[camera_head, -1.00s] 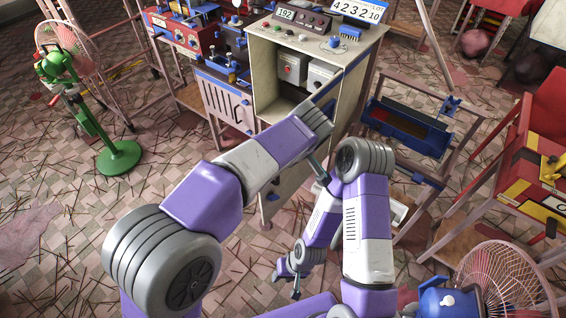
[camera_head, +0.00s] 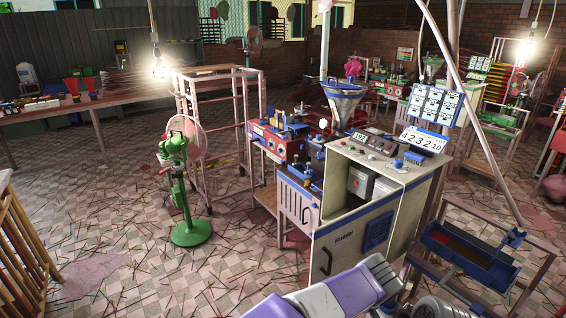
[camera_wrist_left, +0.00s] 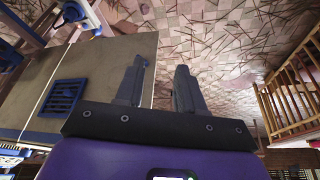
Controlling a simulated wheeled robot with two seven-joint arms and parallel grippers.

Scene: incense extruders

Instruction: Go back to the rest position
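In the left wrist view my left gripper (camera_wrist_left: 161,66) is open, with its two dark fingers apart and nothing between them. It is beside a grey-beige cabinet panel with a blue vent, which shows behind the left finger. In the head view only part of my purple and white arm shows at the bottom edge, in front of the extruder cabinet (camera_head: 341,247). Neither gripper shows there, and my right gripper is in no view now.
The cabinet has an open compartment and a number display (camera_head: 427,140). A green fan (camera_head: 177,165) stands to its left near a metal rack (camera_head: 215,140). A blue trough (camera_head: 470,257) is at right. Littered floor is free at lower left, beside a wooden railing (camera_head: 22,240).

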